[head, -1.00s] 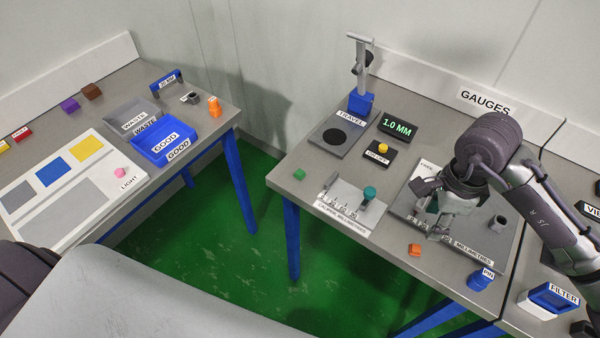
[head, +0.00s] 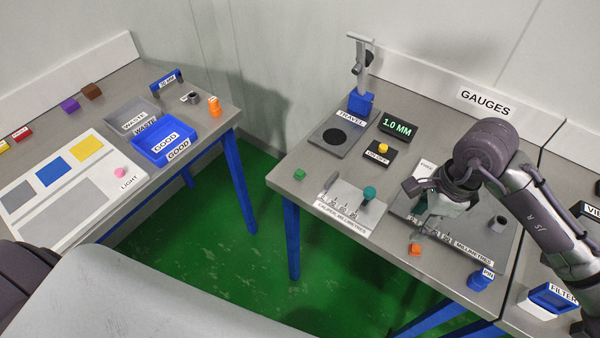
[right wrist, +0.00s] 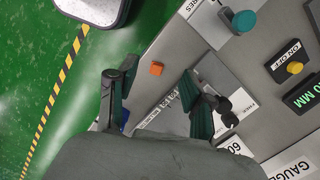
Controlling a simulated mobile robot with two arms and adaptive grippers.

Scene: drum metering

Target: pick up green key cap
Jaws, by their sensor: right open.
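The small green key cap (head: 299,174) sits on the left front part of the gauge table in the head view, left of the caliper plate. I do not see it in the right wrist view. My right gripper (head: 421,220) is above the grey millimetre plate (head: 397,208), well to the right of the green cap. In the right wrist view my right gripper (right wrist: 157,98) has its two fingers wide apart with nothing between them. My left gripper is not in view.
The caliper plate (head: 340,220) with a teal knob (head: 369,193) stands between the green cap and my right gripper. An orange cap (head: 415,249) lies near the table's front edge, also in the right wrist view (right wrist: 156,68). The yellow-button box (head: 380,152) is behind.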

